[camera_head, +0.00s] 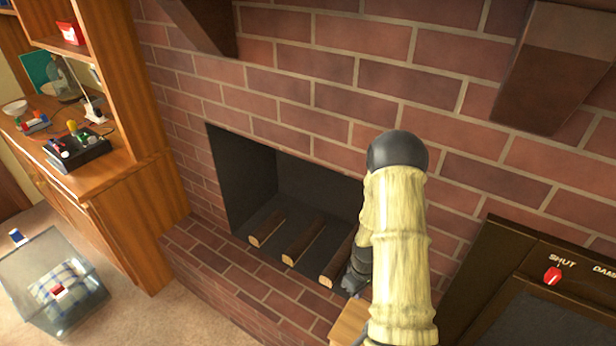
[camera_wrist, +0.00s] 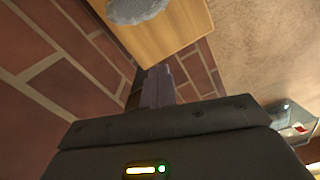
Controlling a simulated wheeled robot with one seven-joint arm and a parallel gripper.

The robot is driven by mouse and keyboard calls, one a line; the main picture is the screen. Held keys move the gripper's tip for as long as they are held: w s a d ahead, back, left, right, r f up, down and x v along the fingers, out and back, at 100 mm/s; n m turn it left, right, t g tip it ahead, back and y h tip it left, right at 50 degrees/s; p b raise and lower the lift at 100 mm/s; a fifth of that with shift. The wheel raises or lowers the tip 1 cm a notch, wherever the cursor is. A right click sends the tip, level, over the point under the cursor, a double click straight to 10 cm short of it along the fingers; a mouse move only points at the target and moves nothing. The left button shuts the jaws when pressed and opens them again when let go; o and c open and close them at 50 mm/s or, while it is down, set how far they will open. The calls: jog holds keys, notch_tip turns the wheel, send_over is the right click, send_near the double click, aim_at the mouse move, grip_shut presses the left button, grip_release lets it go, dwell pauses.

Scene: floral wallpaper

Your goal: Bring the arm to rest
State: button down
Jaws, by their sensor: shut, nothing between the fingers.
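My gripper (camera_wrist: 159,80) shows in the wrist view with its fingers together and nothing between them. It points toward the brickwork beside a wooden surface (camera_wrist: 168,42). In the head view my arm, in a pale yellow sleeve with a black joint at its top, stands in front of the fireplace (camera_head: 243,185). The dark wrist end shows just left of the sleeve, near the right-hand log. The fingertips are hidden there.
Several logs (camera_head: 302,243) lie in the fireplace. A wooden block or stool (camera_head: 350,318) stands close below my wrist; a grey lump (camera_wrist: 138,8) rests on the wooden surface. A clear bin (camera_head: 88,298) stands on the carpet, left. A dark panel (camera_head: 500,262) is at right.

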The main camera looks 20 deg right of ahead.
jog(key=a+r+m+t, duration=0.1)
jog(key=a+r, duration=0.2)
jog(key=r, duration=0.5)
jog(key=a+r+m, duration=0.1)
jog(key=a+r, duration=0.3)
jog(key=r, duration=0.4)
jog(key=s+a+r+m+t, duration=0.25)
jog(key=s+a+r, duration=0.35)
jog(key=s+r, duration=0.45)
notch_tip(320, 180, up, 14)
jog(key=w+p, duration=0.1)
jog(key=p, duration=1.2)
jog(key=shift+w+g, duration=0.25)
jog(key=shift+g, duration=0.2)
jog(key=shift+f, duration=0.1)
